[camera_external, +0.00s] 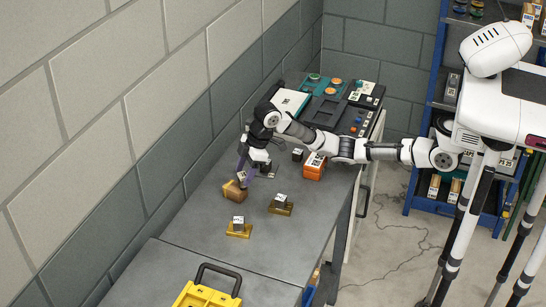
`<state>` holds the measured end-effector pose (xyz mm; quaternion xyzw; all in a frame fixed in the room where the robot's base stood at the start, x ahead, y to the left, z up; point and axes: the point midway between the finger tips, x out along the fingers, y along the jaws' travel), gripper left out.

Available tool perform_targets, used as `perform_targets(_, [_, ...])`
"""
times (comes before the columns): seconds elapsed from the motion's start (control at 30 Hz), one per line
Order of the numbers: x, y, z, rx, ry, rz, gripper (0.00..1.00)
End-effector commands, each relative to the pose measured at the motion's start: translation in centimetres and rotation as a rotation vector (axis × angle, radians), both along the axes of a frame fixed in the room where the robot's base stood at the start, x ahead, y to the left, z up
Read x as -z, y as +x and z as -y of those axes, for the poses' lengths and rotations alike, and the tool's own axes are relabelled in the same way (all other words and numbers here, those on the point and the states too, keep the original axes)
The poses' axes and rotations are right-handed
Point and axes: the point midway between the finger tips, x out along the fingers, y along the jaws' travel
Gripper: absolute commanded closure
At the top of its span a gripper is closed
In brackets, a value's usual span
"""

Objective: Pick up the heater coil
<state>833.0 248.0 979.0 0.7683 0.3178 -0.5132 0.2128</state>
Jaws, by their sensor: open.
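I cannot tell whether the fingers touch either. Two brass-coloured plates, each bearing a small grey labelled block, stand nearer the camera: one front left (238,229), one to its right (281,205). Which of these pieces is the heater coil cannot be told at this size.
An orange labelled box (315,168) and a small dark block (297,154) stand right of the gripper. Dark and teal trays (325,110) fill the bench's back. A yellow crate (207,297) with a black handle is at the front. The block wall runs close along the left.

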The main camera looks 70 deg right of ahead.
Motion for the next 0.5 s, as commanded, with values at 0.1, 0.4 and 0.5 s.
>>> perform_targets(0.1, [1.7,0.8,0.0,0.002,-0.001,-0.004,0.44])
perform_targets(0.4, [3.5,1.2,-0.7,0.001,0.001,-0.001,0.44])
perform_targets(0.5, [3.4,1.2,-0.7,0.001,0.001,-0.001,0.44])
